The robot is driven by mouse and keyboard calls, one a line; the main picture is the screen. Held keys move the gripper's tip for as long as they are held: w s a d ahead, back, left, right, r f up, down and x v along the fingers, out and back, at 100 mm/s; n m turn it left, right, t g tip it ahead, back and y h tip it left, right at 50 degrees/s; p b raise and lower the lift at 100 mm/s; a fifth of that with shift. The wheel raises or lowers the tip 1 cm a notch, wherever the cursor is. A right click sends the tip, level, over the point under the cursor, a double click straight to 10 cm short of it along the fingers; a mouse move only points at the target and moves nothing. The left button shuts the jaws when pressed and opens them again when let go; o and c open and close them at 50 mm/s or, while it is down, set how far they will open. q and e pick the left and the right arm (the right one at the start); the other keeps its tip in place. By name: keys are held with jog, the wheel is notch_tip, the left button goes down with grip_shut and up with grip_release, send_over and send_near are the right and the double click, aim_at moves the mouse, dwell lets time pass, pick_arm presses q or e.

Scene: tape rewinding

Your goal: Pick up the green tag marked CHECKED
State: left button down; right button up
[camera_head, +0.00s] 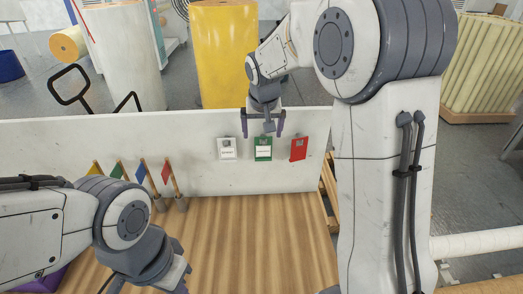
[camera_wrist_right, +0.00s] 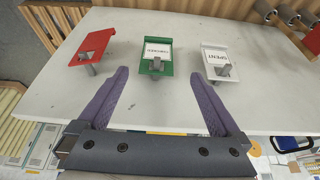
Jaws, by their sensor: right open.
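The green tag (camera_head: 263,142) hangs in the middle of three tags on the upright white board. It has a white label and a small grey peg or clip. In the right wrist view, the green tag (camera_wrist_right: 155,68) lies between and just beyond the fingertips. My right gripper (camera_head: 262,126) is open and empty, its two purple fingers pointing down above the green tag. It also shows in the right wrist view (camera_wrist_right: 158,78), with its fingers spread either side of the tag and apart from it. My left gripper (camera_head: 176,280) is at the bottom, partly cut off, its fingers unclear.
A white tag (camera_head: 227,155) and a red tag (camera_head: 299,155) hang either side of the green one. Several small coloured flags on wooden sticks (camera_head: 144,172) stand at the board's left. The wooden tabletop (camera_head: 250,235) below the tags is clear.

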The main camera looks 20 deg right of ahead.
aim_at(264, 141)
jog(key=x, duration=0.3)
jog(key=shift+f, duration=0.2)
jog(key=shift+w+d+f+p, duration=0.2)
jog(key=shift+f+p, duration=0.35)
jog(key=shift+p, duration=0.15)
jog(key=p+x, duration=0.1)
jog(key=x, duration=0.2)
jog(key=shift+w+d+f, duration=0.1)
jog(key=shift+d+f, duration=0.1)
jog(key=shift+f, duration=0.1)
jog(key=shift+w+f, duration=0.15)
jog(key=shift+f, duration=0.15)
jog(key=c, duration=1.3)
jog(key=shift+c, duration=0.2)
